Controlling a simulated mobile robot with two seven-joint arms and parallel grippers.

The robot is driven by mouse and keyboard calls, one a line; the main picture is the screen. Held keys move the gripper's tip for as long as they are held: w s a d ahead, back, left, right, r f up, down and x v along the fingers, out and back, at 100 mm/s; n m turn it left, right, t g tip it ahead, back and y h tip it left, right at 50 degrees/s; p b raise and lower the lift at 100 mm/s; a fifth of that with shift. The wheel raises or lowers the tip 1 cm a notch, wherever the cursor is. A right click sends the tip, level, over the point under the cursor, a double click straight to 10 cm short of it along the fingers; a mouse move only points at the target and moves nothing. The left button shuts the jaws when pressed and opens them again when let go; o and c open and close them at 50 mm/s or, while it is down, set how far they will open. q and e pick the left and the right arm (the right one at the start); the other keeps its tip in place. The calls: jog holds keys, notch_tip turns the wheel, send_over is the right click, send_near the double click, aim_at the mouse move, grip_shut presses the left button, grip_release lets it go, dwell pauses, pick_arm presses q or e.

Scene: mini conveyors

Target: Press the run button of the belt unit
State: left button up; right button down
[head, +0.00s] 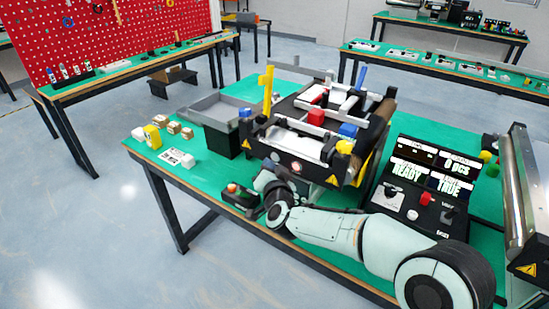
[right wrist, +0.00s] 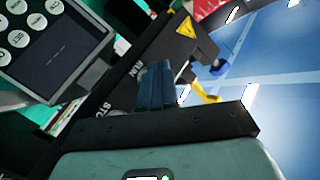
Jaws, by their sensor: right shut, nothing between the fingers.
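The belt unit (head: 340,150) stands on the green table, a dark conveyor with red, blue and yellow parts on top. My right gripper (head: 262,184) is low at its front left corner, with my arm reaching in from the right. In the right wrist view, the shut, empty fingers (right wrist: 155,85) lie against or just above a dark panel (right wrist: 125,90) with the labels RUN and STOP. The RUN label is right beside the fingertips. The run button itself is hidden, and I cannot tell whether the fingers touch it. My left gripper is not in view.
A small black box with an orange top (head: 232,188) sits close left of the gripper. A grey bin (head: 215,108) and small boxes (head: 174,127) are at the left. A control console (head: 425,190) with lit displays stands right. In the wrist view, a keypad device (right wrist: 55,45) is near.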

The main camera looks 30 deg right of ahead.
jog(key=shift+w+d, duration=0.15)
jog(key=shift+d, duration=0.2)
